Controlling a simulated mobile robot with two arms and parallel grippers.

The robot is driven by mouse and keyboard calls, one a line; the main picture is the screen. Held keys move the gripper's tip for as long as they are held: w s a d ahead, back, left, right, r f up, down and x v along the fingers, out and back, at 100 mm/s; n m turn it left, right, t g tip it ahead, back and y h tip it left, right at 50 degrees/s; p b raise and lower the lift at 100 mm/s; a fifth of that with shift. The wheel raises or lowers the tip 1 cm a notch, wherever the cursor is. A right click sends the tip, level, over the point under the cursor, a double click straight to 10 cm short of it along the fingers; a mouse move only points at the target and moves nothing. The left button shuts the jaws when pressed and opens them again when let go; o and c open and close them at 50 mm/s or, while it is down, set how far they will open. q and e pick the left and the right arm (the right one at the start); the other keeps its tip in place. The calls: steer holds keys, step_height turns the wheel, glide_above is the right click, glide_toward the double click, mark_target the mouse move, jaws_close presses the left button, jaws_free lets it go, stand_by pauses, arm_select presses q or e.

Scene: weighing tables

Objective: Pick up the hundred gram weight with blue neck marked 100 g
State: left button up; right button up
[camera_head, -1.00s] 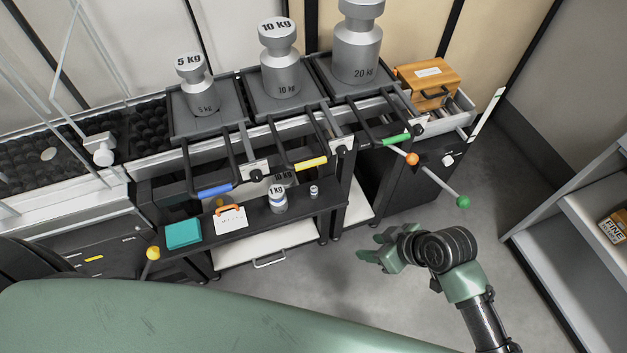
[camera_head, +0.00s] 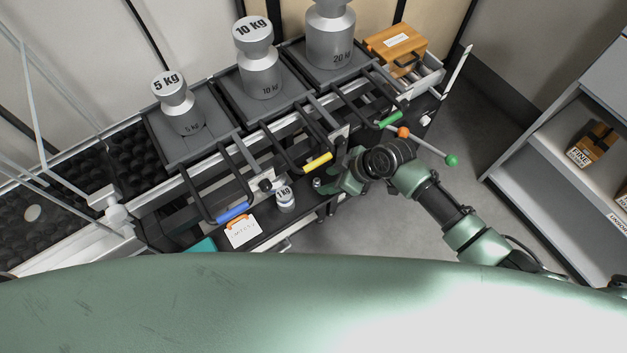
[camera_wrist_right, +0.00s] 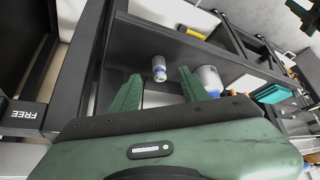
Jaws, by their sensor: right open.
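The hundred gram weight (camera_head: 317,183) is a small silver cylinder standing on the dark low shelf (camera_head: 268,238), just left of my right gripper (camera_head: 338,184). In the right wrist view the weight (camera_wrist_right: 158,70) shows a blue neck band and stands upright, ahead of the open fingers (camera_wrist_right: 159,88) and roughly between them. The fingers look empty. Whether they reach around the weight I cannot tell. Its marking is too small to read. The larger 1 kg weight (camera_head: 285,197) stands to its left; in the wrist view it (camera_wrist_right: 209,78) is close behind the right-hand finger. My left gripper is not in view.
Blue (camera_head: 232,212), yellow (camera_head: 318,162) and green (camera_head: 390,119) handles stick out above the shelf. A clipboard (camera_head: 241,233) and a teal block (camera_head: 203,246) lie farther left. Large weights stand on trays behind. Grey floor (camera_head: 400,225) is free to the right.

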mark_target(319, 183)
steer(key=x, duration=0.5)
steer(key=shift+w+f, duration=0.1)
jaws_close()
